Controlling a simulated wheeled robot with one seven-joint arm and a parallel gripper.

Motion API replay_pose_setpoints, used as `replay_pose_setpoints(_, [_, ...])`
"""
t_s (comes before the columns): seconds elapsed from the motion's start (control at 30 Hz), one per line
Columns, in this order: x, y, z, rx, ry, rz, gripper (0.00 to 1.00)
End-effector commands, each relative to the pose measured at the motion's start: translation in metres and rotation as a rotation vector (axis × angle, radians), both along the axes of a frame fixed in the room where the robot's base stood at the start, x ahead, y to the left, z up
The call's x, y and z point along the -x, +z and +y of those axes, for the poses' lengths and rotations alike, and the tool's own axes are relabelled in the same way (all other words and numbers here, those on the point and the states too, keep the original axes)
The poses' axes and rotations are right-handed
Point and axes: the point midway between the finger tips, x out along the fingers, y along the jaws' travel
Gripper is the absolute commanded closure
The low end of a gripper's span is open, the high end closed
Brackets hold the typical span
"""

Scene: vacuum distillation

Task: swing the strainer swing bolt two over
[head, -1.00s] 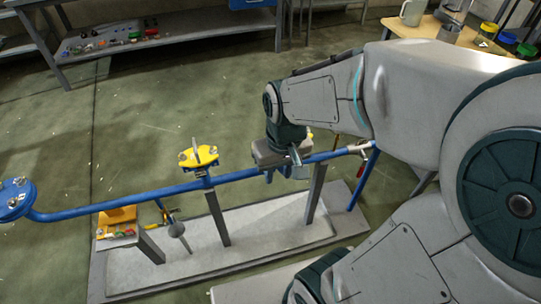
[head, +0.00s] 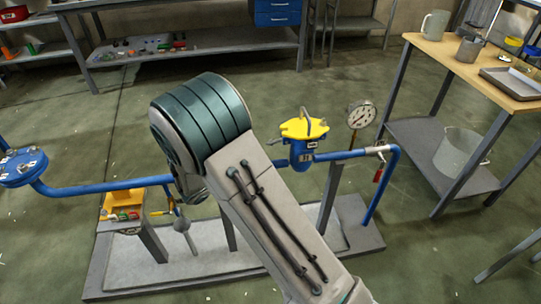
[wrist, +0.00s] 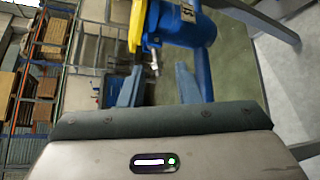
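The strainer is a blue body (head: 301,155) with a yellow cover (head: 304,128) on the blue pipe, right of my arm in the head view. In the wrist view its blue body (wrist: 190,28) and yellow cover edge (wrist: 137,22) lie just beyond my fingers, turned sideways. A small metal swing bolt (wrist: 154,62) shows beside the cover, ahead of the gap between the fingers. I cannot tell which numbered bolt it is. My gripper (wrist: 158,88) is open, with nothing held between its fingers. My arm hides it in the head view.
The blue pipe (head: 110,188) runs left to a blue flange (head: 22,167). A gauge (head: 361,114) stands just right of the strainer. A yellow box (head: 122,203) is at the left of the stand. A wooden-top table (head: 463,70) is at right. Open floor lies behind.

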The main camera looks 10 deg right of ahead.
Motion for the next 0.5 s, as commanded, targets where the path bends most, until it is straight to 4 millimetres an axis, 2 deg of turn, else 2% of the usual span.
replay_pose_setpoints(0.03, [-0.007, -0.012, 0.013, 0.026, 0.049, -0.017, 0.70])
replay_pose_setpoints(0.1, [-0.014, -0.017, 0.025, 0.050, 0.098, -0.040, 0.70])
replay_pose_setpoints(0.2, [-0.019, -0.020, 0.034, 0.065, 0.135, -0.057, 0.70])
replay_pose_setpoints(0.37, [-0.029, -0.022, 0.029, 0.069, 0.144, -0.062, 0.70])
replay_pose_setpoints(0.5, [-0.045, -0.026, 0.010, 0.069, 0.141, -0.060, 0.70])
